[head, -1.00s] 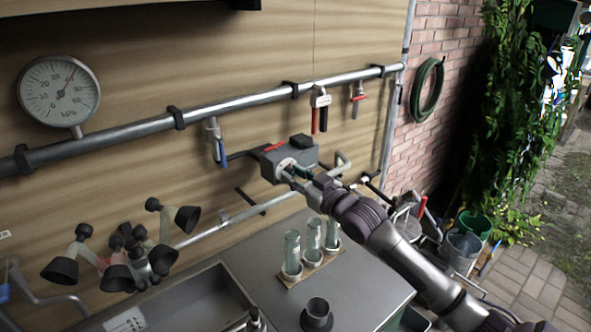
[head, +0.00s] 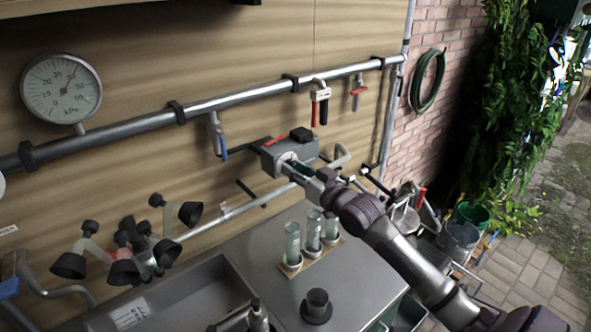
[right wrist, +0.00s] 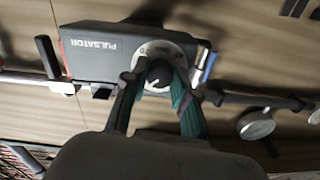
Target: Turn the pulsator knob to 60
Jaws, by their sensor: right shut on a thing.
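The pulsator is a grey box (head: 282,154) with a red bar on top, mounted on the wall below the steel pipe. The dial's numbers and the knob's pointer are too small or covered to read. My left gripper is not in view.
A vacuum gauge (head: 62,88) hangs on the wall at left. The pipe (head: 240,100) carries several valves. Milking cups (head: 125,245) hang at lower left. Glass tubes (head: 313,232) and a dark cup (head: 317,306) stand on the steel counter (head: 262,268) below my right arm.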

